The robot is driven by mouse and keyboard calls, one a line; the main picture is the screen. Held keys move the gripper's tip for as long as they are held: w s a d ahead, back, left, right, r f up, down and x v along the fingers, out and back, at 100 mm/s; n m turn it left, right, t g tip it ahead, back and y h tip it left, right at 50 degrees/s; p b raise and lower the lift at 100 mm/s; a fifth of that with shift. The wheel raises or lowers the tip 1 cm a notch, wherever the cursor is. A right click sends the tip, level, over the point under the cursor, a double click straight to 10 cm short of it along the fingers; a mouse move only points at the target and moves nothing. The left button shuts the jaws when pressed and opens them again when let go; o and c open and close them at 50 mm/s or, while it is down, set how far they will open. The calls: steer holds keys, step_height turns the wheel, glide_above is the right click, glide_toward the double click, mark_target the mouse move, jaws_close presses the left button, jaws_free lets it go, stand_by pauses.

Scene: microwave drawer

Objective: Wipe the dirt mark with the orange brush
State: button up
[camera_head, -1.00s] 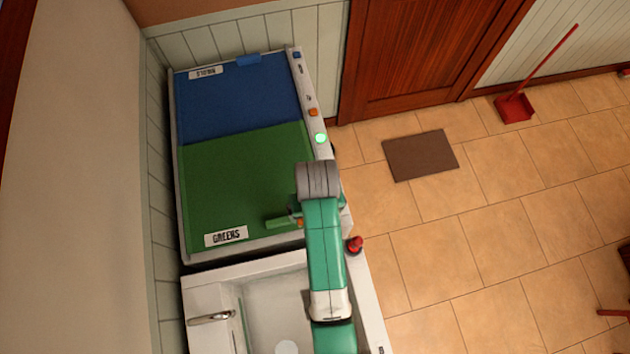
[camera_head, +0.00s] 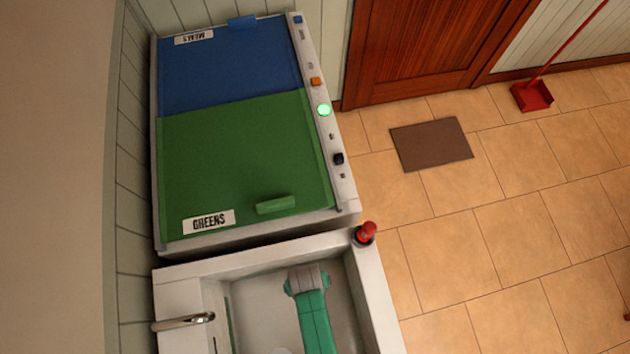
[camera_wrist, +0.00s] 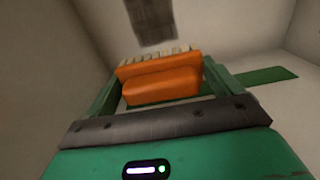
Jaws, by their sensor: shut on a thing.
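In the wrist view my gripper (camera_wrist: 160,80) is shut on the orange brush (camera_wrist: 162,85), whose body sits between the two green fingers. Its pale bristles point away from me, toward a pale sink surface. A dark brownish patch, which looks like the dirt mark (camera_wrist: 154,20), lies on that surface ahead of the bristles. In the head view the end of my arm is down over the sink basin (camera_head: 258,290); the brush and the mark are hidden there.
A green strip (camera_wrist: 262,76) lies to the right in the wrist view. In the head view, a faucet (camera_head: 184,322) stands at the sink's left and a red knob (camera_head: 365,232) at its far right corner. Blue (camera_head: 230,70) and green (camera_head: 240,160) lids lie beyond.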

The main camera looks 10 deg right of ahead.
steer(key=shift+a+f, duration=0.2)
steer(key=shift+f, duration=0.5)
steer(key=shift+f, duration=0.1)
